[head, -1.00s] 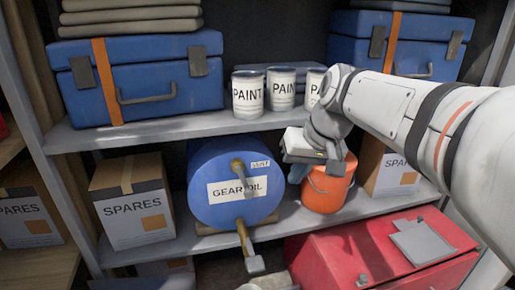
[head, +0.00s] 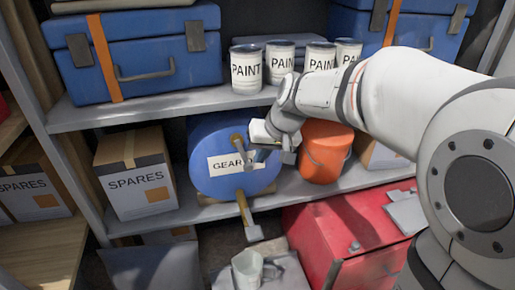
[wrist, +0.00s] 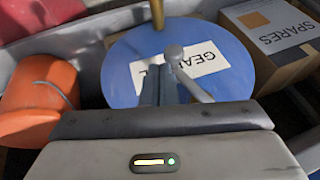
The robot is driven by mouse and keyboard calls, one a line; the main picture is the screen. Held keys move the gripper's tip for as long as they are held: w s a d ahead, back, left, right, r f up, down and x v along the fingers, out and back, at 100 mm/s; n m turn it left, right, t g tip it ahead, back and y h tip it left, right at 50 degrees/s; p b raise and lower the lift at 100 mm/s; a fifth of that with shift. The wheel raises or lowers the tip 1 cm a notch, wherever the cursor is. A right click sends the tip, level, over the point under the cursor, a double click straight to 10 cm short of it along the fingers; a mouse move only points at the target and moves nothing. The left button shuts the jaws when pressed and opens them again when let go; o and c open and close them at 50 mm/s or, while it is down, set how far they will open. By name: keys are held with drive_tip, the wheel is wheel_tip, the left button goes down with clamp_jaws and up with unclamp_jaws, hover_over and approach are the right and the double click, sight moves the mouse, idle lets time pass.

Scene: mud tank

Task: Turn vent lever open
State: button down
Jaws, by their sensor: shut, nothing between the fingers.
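The blue gear oil drum (head: 212,178) lies on the middle shelf with its round face toward me. The vent lever (head: 240,146) is on the upper part of that face, its arm slanting down to the right. In the wrist view the lever (wrist: 190,76) shows as a grey arm with a round knob, in front of the white label. My gripper (head: 262,154) is shut and empty, just right of the lever. In the wrist view its fingertips (wrist: 160,70) are together beside the knob; I cannot tell whether they touch it.
A tap (head: 243,212) hangs from the drum's lower face. An orange bucket (head: 325,153) stands close right of my gripper, and a spares box (head: 136,185) stands left. Paint cans (head: 246,70) line the shelf above. A jug (head: 247,268) and a red box (head: 330,240) are below.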

drive_tip(key=shift+a+f, duration=0.45)
drive_tip(key=shift+a, duration=0.05)
drive_tip(key=shift+f, duration=0.1)
drive_tip(key=y+b, duration=0.1)
drive_tip(key=b, duration=0.2)
drive_tip(key=f+y+b, duration=0.1)
drive_tip(key=b, duration=0.2)
drive_tip(key=shift+s+a+f, duration=0.1)
drive_tip(key=shift+s+a, duration=0.1)
drive_tip(key=shift+a, duration=0.15)
drive_tip(key=shift+g, duration=0.3)
